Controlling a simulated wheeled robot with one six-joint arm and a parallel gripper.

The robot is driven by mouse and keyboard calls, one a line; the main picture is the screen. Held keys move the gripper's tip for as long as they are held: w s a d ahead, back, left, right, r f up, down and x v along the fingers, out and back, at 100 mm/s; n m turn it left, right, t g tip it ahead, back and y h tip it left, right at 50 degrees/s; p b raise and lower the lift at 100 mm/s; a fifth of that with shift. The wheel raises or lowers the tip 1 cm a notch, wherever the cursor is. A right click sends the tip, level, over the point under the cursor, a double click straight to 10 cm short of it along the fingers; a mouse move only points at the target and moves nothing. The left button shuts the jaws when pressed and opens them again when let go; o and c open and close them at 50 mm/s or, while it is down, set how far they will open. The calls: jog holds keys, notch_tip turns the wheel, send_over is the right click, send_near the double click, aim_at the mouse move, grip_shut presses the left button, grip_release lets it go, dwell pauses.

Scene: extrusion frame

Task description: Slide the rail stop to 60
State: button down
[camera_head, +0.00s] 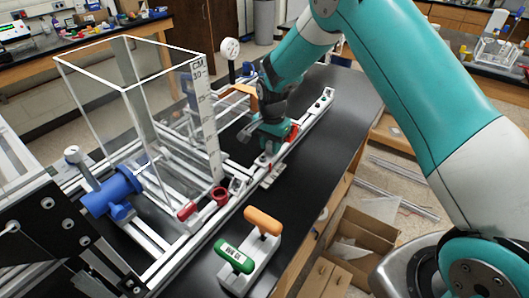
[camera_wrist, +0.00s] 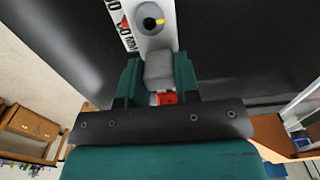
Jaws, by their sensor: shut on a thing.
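The rail stop (camera_wrist: 158,68) shows in the wrist view as a grey block with a red part (camera_wrist: 166,98) below it. My gripper (camera_wrist: 157,75) has its two teal fingers closed on either side of the grey block. In the head view my gripper (camera_head: 268,152) points down at the light rail (camera_head: 312,115) on the black bench, and it mostly hides the stop. In the wrist view a white scale strip (camera_wrist: 125,30) with black numbers and a red mark runs along the rail. The scale reading at the stop cannot be made out.
A clear open box (camera_head: 150,100) with an upright ruler (camera_head: 207,115) stands left of the rail. A blue cylinder (camera_head: 112,190) and red parts (camera_head: 220,195) lie nearer. Green (camera_head: 234,256) and orange (camera_head: 263,221) handles stand at the front. The bench right of the rail is clear.

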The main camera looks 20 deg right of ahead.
jog(key=shift+w+d, duration=0.7)
jog(key=shift+d, duration=0.3)
jog(key=c, duration=0.8)
grip_release()
jog(key=shift+d, duration=0.15)
jog(key=shift+c, duration=0.2)
jog(key=shift+r, duration=0.1)
jog(key=shift+r+b, duration=0.35)
jog(key=shift+r, duration=0.05)
notch_tip(320, 180, up, 16)
jog(key=b, duration=0.3)
jog(key=shift+r, duration=0.25)
